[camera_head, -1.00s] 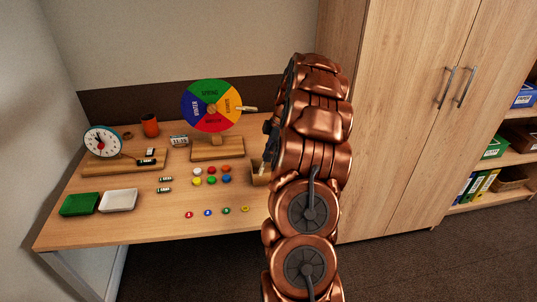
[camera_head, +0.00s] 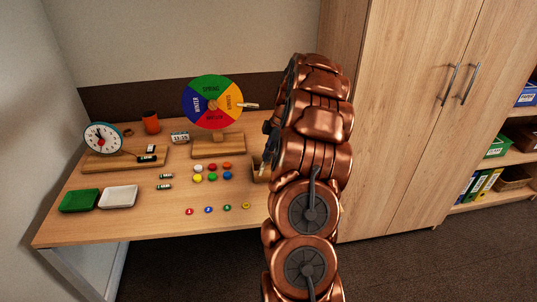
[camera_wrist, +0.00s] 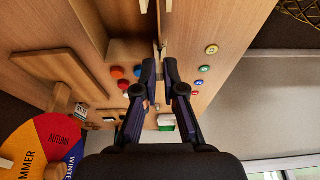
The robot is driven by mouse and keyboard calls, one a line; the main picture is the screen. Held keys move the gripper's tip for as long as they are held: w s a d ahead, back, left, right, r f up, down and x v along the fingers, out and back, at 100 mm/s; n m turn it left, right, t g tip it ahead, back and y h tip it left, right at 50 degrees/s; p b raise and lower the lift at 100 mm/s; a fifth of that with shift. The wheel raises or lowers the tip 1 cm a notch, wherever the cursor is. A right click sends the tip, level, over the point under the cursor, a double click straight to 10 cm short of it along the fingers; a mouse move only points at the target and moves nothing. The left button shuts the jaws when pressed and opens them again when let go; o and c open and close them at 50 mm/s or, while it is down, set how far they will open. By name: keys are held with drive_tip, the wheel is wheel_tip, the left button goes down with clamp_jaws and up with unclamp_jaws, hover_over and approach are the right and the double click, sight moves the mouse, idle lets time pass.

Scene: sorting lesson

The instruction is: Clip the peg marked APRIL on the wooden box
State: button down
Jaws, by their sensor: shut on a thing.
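The wooden box (camera_head: 259,174) stands at the right of the desk, partly hidden behind my arm. In the wrist view, the box (camera_wrist: 128,50) lies just left of my fingertips. My gripper (camera_wrist: 160,68) points at the box's right edge, its fingertips close together on a thin peg (camera_wrist: 163,50) that is mostly hidden between them. I cannot read any marking on it, and cannot tell whether it touches the box wall. Small pale pieces (camera_wrist: 143,6) show near the top of the wrist view. In the head view, the fingertips are largely hidden by my arm.
A season wheel (camera_head: 212,101) on a wooden stand is left of my arm. Coloured discs (camera_head: 212,177), several numbered counters (camera_head: 208,209), small labelled pieces (camera_head: 165,176), a clock (camera_head: 102,137), and green (camera_head: 80,200) and white (camera_head: 119,197) trays lie on the desk. A tall cupboard (camera_head: 410,120) stands right.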

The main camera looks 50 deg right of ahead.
drive_tip(key=c, duration=1.2)
unclamp_jaws()
drive_tip(key=v, duration=1.2)
